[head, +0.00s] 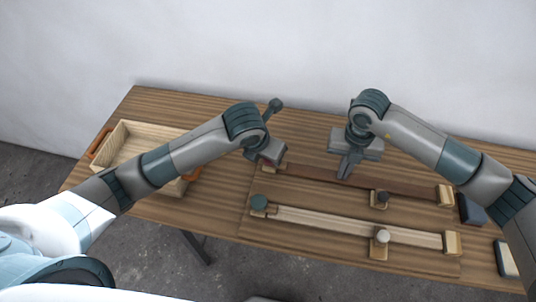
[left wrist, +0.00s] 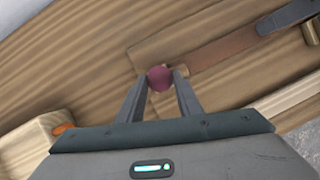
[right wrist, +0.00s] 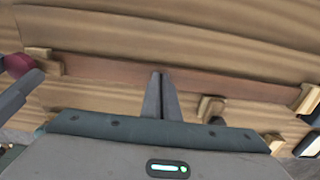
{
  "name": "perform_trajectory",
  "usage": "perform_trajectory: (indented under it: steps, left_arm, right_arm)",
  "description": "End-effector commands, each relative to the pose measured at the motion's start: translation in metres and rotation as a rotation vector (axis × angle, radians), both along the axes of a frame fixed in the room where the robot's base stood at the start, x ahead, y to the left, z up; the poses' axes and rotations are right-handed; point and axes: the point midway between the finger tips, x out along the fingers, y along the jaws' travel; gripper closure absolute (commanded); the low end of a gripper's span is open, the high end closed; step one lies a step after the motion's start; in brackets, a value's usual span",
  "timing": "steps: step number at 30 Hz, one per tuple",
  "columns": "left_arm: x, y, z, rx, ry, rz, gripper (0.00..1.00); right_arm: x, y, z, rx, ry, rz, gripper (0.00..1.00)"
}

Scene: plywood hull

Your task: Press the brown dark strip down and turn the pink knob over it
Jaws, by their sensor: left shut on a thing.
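The brown dark strip (head: 408,189) lies lengthwise on the wooden table, and also shows in the right wrist view (right wrist: 230,83). My right gripper (right wrist: 161,73) has its fingers together, pointing down at the strip's middle; in the head view its tips (head: 345,175) meet the strip. Whether they press on it, I cannot tell. The pink knob (left wrist: 160,78) is between the fingertips of my left gripper (left wrist: 159,76), which is shut on it at the strip's left end. The knob also shows in the right wrist view (right wrist: 20,64). Its base is mostly hidden by the gripper.
A pale strip (head: 330,220) lies nearer, with a teal knob (head: 259,201) at its left and a white knob (head: 382,236). A dark knob (head: 383,197) stands beside the brown strip. A wooden tray (head: 122,135) is at left, dark blocks (head: 472,209) at right.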

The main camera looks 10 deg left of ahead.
Motion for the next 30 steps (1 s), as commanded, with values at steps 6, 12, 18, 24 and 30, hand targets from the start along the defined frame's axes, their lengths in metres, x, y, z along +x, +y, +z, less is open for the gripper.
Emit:
perform_trajectory:
  steps: [6, 12, 18, 24, 30]
  left_arm:
    - [0.002, 0.001, 0.001, 0.000, -0.004, 0.001, 0.56]
    - [0.001, 0.000, 0.000, 0.000, -0.002, -0.001, 0.46]
    - [0.001, 0.000, 0.001, 0.000, -0.001, -0.002, 0.46]
    - [0.001, 0.000, 0.010, -0.002, -0.002, -0.003, 0.46]
    - [0.001, 0.000, 0.024, 0.000, -0.002, -0.003, 0.46]
  right_arm:
    - [-0.001, -0.001, -0.001, -0.003, 0.003, 0.000, 1.00]
    - [-0.001, -0.001, -0.001, -0.003, 0.003, 0.000, 1.00]
    - [-0.001, -0.001, -0.001, -0.002, 0.003, 0.000, 1.00]
    - [-0.001, -0.001, -0.001, -0.002, 0.002, 0.000, 1.00]
    - [-0.001, -0.001, -0.001, -0.002, 0.002, 0.000, 1.00]
